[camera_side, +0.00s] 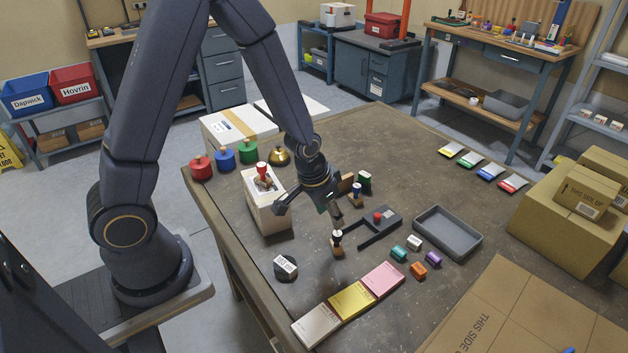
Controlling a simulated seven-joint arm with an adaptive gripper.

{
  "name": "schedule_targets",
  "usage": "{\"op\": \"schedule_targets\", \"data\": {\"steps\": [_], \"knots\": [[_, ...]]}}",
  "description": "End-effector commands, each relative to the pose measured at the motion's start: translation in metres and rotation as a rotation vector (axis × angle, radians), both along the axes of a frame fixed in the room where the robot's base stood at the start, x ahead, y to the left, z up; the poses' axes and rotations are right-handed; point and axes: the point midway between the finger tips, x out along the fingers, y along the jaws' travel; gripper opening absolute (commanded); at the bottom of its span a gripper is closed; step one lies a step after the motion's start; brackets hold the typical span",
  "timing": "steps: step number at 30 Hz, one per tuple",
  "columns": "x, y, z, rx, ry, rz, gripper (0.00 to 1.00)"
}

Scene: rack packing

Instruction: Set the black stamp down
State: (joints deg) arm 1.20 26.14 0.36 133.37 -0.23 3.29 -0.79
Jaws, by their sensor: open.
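The black stamp (337,242), with a dark top, a pale band and a wooden base, stands upright on the dark work table (330,290). My gripper (313,210) is open above and behind the stamp, with its fingers spread and clear of it. A wooden rack block (268,213) stands to the left of the gripper, with a red-topped stamp (263,173) on its top. A blue stamp (356,192) and a green stamp (364,182) stand close together just right of the gripper, partly hidden by it.
A dark L-shaped holder (376,235) and a grey tray (447,232) lie right of the stamp. Small colored blocks (418,269) sit before the tray. Note pads (350,300) and a black labelled disc (286,268) lie in front. Cardboard boxes (555,225) fill the right end.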

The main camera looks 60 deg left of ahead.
Motion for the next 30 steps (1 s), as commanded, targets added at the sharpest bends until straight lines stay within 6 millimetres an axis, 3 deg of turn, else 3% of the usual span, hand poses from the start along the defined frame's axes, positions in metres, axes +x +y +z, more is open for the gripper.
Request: {"op": "schedule_targets", "data": {"steps": [8,12,14,18,21,25,30], "knots": [[-0.008,0.0,0.035,0.0,-0.012,0.0,0.52],[-0.018,0.001,0.086,-0.002,-0.052,0.001,0.52],[-0.03,0.002,0.116,-0.003,-0.074,0.0,0.52],[-0.071,0.003,0.178,-0.001,-0.125,-0.001,0.52],[-0.104,0.004,0.207,0.0,-0.154,-0.002,0.52],[-0.138,0.005,0.228,0.002,-0.18,-0.002,0.52],[-0.16,0.005,0.236,0.003,-0.191,-0.002,0.52]]}}
